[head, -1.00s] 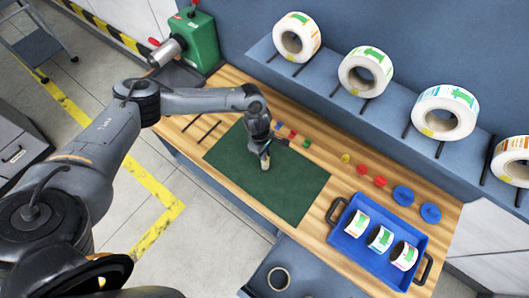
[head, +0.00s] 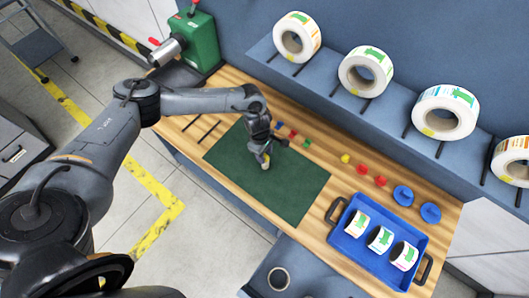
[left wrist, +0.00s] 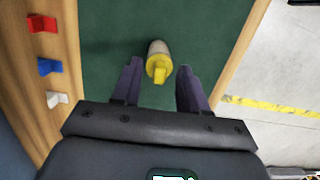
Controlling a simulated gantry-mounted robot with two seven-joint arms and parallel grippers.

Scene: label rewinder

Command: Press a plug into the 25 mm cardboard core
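A small pale core (left wrist: 157,48) stands on the green mat (left wrist: 105,30), with a yellow plug (left wrist: 159,68) at its near end. In the left wrist view they are between and a little beyond the fingertips of my left gripper (left wrist: 158,72). The two fingers are apart, with visible gaps to the plug on both sides. In the head view my left gripper (head: 263,152) points down over the middle of the mat, and the core (head: 265,162) is partly hidden under it. How deep the plug sits cannot be told. My right gripper is not in view.
Small coloured plugs (head: 293,133) and blue discs (head: 403,195) lie along the bench's back. A blue tray (head: 352,247) with label rolls is at the right. Large rolls (head: 366,72) rest on the shelf. A green machine (head: 200,42) stands back left. The mat's front is clear.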

